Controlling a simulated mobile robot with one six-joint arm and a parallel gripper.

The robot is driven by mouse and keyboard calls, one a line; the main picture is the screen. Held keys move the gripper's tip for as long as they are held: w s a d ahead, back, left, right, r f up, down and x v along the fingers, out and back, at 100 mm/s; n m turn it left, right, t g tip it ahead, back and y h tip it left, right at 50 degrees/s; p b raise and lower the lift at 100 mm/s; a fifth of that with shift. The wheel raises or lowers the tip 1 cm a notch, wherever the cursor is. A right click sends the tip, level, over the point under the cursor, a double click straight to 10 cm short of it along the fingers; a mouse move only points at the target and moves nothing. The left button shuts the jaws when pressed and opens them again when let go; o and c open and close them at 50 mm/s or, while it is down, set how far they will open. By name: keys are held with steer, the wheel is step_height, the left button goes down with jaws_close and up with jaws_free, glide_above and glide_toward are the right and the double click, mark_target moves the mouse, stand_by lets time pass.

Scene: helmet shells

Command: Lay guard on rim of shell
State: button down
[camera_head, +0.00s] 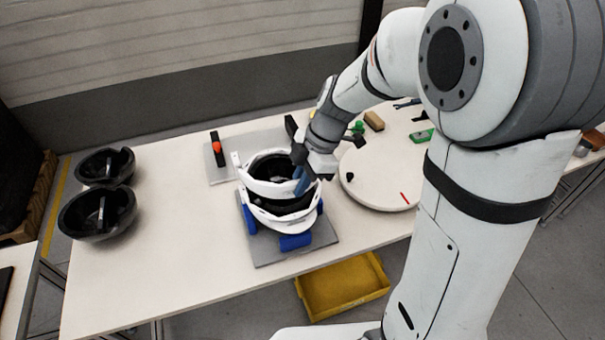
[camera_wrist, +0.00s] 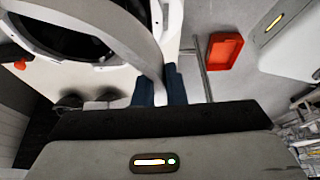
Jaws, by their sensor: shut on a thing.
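My gripper (camera_head: 303,184) is shut on the right side of the guard (camera_head: 264,188), a white curved band with a dark opening. The guard also shows in the wrist view (camera_wrist: 152,50), its edge between my blue fingertips (camera_wrist: 160,88). In the head view the guard is above the shell (camera_head: 284,222), a white bowl with a dark inside. The shell rests between blue blocks on a grey plate (camera_head: 270,254). A dark band shows between guard and shell at the front; I cannot tell whether they touch at the back.
Two black bowls (camera_head: 97,212) stand at the table's left. A black upright with an orange knob (camera_head: 217,148) stands behind the shell. A round white board (camera_head: 378,178) with small parts lies right. A yellow bin (camera_head: 343,288) is below the front edge. The table's front left is clear.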

steer(key=shift+w, duration=0.1)
steer(key=shift+d+b, duration=0.1)
steer(key=shift+b, duration=0.35)
steer(key=shift+f+b, duration=0.25)
steer(key=shift+b, duration=0.05)
step_height(320, 180, down, 6)
steer(key=b, duration=0.7)
steer(key=shift+f, duration=0.15)
steer(key=shift+f+b, duration=0.6)
steer(key=shift+b, duration=0.05)
steer(key=c, duration=1.4)
jaws_free()
steer(key=shift+r, duration=0.1)
steer(key=s+v, duration=0.1)
steer(key=v, duration=0.6)
steer(key=shift+w+d+r, duration=0.2)
steer(key=shift+w+r, duration=0.2)
steer(key=shift+w, duration=0.1)
